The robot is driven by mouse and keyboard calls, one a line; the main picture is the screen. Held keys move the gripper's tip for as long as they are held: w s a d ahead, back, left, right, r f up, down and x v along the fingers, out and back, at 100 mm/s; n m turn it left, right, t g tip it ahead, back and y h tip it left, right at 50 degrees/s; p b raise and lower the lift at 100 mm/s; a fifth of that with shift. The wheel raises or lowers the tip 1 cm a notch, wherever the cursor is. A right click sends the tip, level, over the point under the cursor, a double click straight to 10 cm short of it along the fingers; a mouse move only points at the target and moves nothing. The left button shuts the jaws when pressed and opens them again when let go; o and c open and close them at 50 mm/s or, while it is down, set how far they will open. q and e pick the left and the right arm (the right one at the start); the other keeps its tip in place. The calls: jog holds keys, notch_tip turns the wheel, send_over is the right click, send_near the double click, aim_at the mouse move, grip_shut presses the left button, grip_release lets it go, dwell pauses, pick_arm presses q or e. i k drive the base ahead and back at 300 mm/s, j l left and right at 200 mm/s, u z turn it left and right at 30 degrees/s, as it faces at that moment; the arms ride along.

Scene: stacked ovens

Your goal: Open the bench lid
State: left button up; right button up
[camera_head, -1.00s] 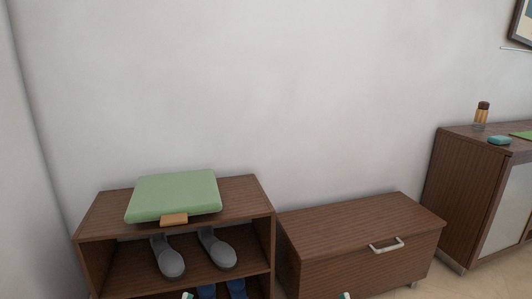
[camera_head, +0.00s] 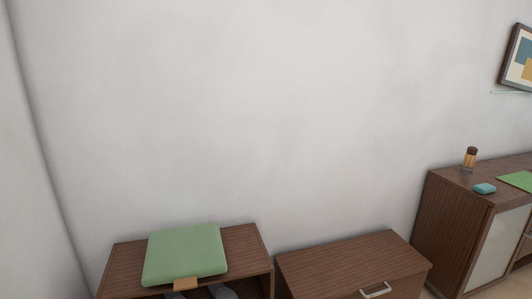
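The bench (camera_head: 345,264) is a low dark-brown wooden box against the wall, at the bottom right of centre. Its lid appears shut and flat. A pale handle (camera_head: 376,290) shows at its front edge, close to the bottom of the picture. The lower front of the bench is cut off by the frame. Neither of my grippers is in view.
Left of the bench stands an open wooden shelf (camera_head: 128,262) with a green cushion (camera_head: 185,254) on top and grey shoes (camera_head: 222,292) inside. A taller cabinet (camera_head: 451,230) at the right carries a bottle (camera_head: 469,159) and a teal block (camera_head: 484,188).

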aim_at(356, 266)
jog(key=z, duration=0.9)
